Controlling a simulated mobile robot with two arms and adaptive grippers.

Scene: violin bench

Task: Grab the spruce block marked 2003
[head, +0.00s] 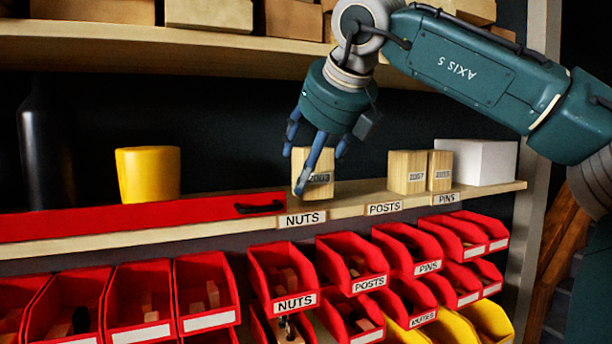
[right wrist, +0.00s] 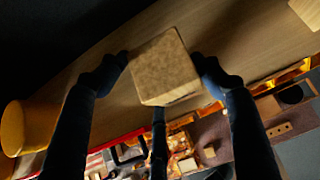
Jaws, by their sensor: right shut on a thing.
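The spruce block marked 2003 (head: 314,187) is on the middle shelf above the NUTS label in the head view. My right gripper (head: 317,160) comes down over it from above, with a blue finger across its front face. In the right wrist view the block (right wrist: 163,66) sits between the fingers of the gripper (right wrist: 160,80), which is shut on it. I cannot tell whether the block still touches the shelf. Two other light wood blocks, marked 2007 (head: 406,172) and perhaps 2005 (head: 440,171), stand to the right. My left gripper is not in view.
A yellow cup-like object (head: 148,174) and a dark cylinder (head: 45,150) stand at the left. A red box with a black handle (head: 150,217) lies along the shelf. A white box (head: 480,162) stands at the right. Red bins (head: 205,292) hang below; an upper shelf (head: 180,55) runs overhead.

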